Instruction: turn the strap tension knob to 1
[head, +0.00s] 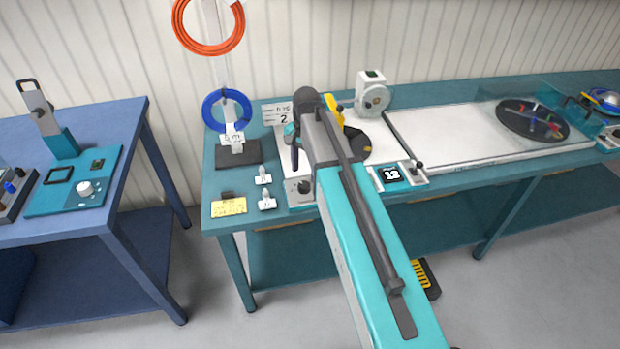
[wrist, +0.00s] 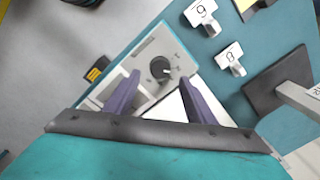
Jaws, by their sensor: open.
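A round dark knob (wrist: 159,67) sits on the pale front panel (wrist: 148,92) of the bench machine, with small marks around it too small to read. A light pointer line on it runs toward the lower right in the wrist view. The same knob (head: 304,187) shows in the head view at the machine's front left corner. My gripper (wrist: 159,78) is open, its two purple fingers apart on either side of the knob in the picture; I see no contact. In the head view my arm hides much of the machine, and the fingers show only partly.
A separate blue table (head: 60,229) holds another device with a pale knob (head: 86,188).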

